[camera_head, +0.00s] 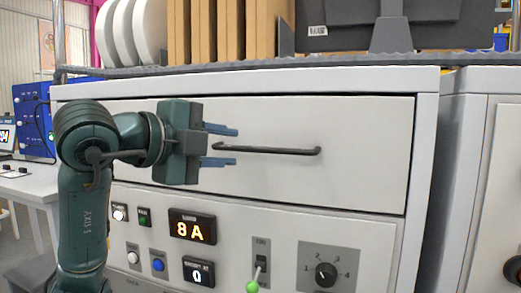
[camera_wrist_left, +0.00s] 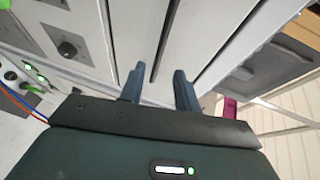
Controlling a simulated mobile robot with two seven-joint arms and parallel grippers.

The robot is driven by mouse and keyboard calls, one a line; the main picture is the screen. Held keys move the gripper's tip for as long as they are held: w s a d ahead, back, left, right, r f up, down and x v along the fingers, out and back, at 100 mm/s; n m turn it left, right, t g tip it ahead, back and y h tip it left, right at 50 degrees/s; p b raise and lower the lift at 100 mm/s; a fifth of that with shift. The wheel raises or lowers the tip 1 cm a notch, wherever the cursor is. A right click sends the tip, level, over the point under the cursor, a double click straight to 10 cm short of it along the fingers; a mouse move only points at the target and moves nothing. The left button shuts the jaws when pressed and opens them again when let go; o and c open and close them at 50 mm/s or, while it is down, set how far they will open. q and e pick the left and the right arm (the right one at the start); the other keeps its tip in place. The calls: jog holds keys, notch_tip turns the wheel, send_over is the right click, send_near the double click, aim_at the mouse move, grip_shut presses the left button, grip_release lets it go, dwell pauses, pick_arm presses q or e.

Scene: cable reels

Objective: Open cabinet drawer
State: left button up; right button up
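The cabinet drawer (camera_head: 365,185) is a wide pale front that looks flush with its frame, so it appears shut. Its dark horizontal bar handle (camera_head: 280,151) is near the middle. My left gripper (camera_head: 234,146) is open in front of the drawer, its blue fingers one above the other and pointing right. The left end of the handle shows between the fingers in the head view. In the left wrist view the dark handle (camera_wrist_left: 170,32) runs toward the gap between the open fingers (camera_wrist_left: 158,72). I cannot tell whether they touch it. My right gripper is not in view.
Below the drawer is a control panel with displays (camera_head: 192,227), a rotary knob (camera_head: 326,273) and a green-tipped lever (camera_head: 253,287). A second cabinet (camera_head: 488,140) stands close on the right. White reels (camera_head: 150,32) and a monitor (camera_head: 375,25) stand on top.

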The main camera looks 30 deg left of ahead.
aim_at(258, 150)
pick_arm(q)
jog(key=p+x, duration=0.1)
jog(key=x, duration=0.8)
jog(key=shift+w, duration=0.15)
jog(key=shift+c, duration=0.3)
grip_shut()
